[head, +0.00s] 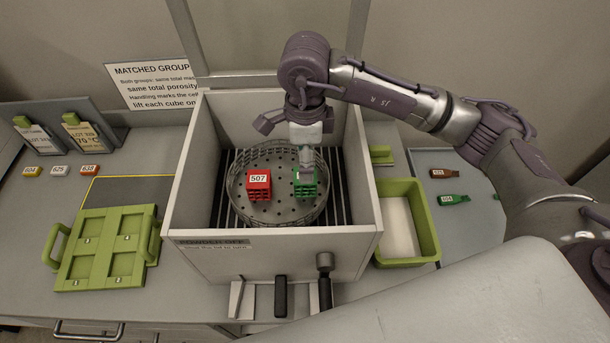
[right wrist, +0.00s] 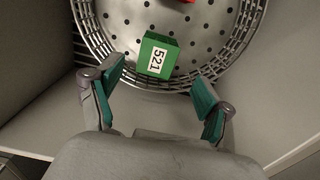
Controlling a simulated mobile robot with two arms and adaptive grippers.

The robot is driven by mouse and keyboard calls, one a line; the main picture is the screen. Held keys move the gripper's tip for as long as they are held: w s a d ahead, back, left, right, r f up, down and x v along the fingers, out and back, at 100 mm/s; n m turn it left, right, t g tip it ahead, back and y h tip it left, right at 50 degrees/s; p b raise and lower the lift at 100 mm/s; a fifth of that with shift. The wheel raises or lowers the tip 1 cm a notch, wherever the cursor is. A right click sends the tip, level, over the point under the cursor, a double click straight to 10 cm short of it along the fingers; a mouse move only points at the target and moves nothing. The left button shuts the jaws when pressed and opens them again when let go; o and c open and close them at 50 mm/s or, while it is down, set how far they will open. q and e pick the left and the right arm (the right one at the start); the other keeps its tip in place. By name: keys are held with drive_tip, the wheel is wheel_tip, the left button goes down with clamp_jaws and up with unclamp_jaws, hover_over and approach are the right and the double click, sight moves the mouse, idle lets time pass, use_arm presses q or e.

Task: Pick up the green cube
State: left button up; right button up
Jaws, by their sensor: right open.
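The green cube (head: 306,190) sits in the round perforated metal basket (head: 238,201), right of the red cube (head: 259,186) labelled 507. My right gripper (head: 306,160) is above the green cube and partly covers it in the head view. In the right wrist view the green cube (right wrist: 157,57) shows a label reading 521. There my right gripper (right wrist: 158,82) is open and empty, its fingers spread wide with the cube ahead between them. My left gripper is not in view.
The basket stands in a grey open-topped box (head: 364,200) with high walls. A green tray (head: 421,225) is right of it. A green four-compartment tray (head: 105,248) is at left. Small coloured tags (head: 449,173) lie at right. Tools (head: 281,297) are at the box's front.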

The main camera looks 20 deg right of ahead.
sight(305, 190)
drive_tip(key=shift+s+f+p, duration=0.15)
drive_tip(key=shift+f+p, duration=0.7)
drive_tip(key=shift+f, duration=0.1)
wheel_tip(305, 190, down, 4)
drive_tip(key=shift+s+r+p, duration=0.1)
drive_tip(key=shift+r+p, duration=0.15)
drive_tip(key=shift+p, duration=0.55)
drive_tip(key=shift+f, duration=0.3)
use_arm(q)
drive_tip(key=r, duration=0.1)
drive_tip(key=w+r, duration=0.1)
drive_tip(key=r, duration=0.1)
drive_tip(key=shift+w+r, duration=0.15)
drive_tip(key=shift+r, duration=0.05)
use_arm(e)
drive_tip(key=c, duration=1.2)
